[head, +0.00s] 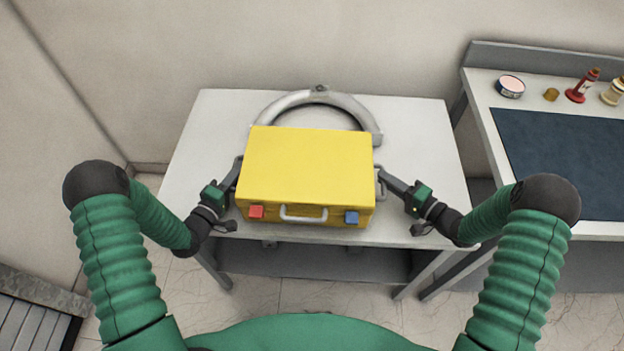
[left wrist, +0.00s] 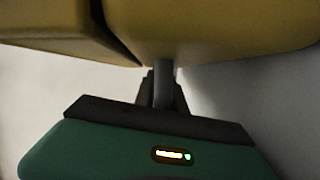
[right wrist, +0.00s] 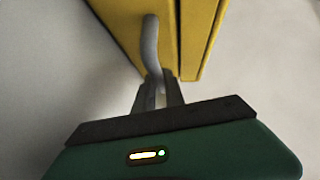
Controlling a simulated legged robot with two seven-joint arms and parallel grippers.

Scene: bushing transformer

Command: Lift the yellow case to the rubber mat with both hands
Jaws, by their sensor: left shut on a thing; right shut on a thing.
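The yellow case (head: 308,165) is on or just over the white table, with its front handle (head: 303,213), a red latch and a blue latch facing me. I cannot tell whether it touches the tabletop. My left gripper (head: 236,176) is shut on the grey side handle at the case's left; that handle also shows between the fingers in the left wrist view (left wrist: 163,85). My right gripper (head: 383,180) is shut on the right side handle, which shows in the right wrist view (right wrist: 151,45). The dark blue rubber mat (head: 565,155) lies flat and bare on the bench at right.
A grey curved pipe-like ring (head: 322,97) lies behind the case on the white table (head: 425,140). On the right bench (head: 485,95), a round tin (head: 511,86), a small brass piece (head: 551,94), a red bottle (head: 582,87) and a cream bottle (head: 613,92) stand behind the mat. A gap separates table and bench.

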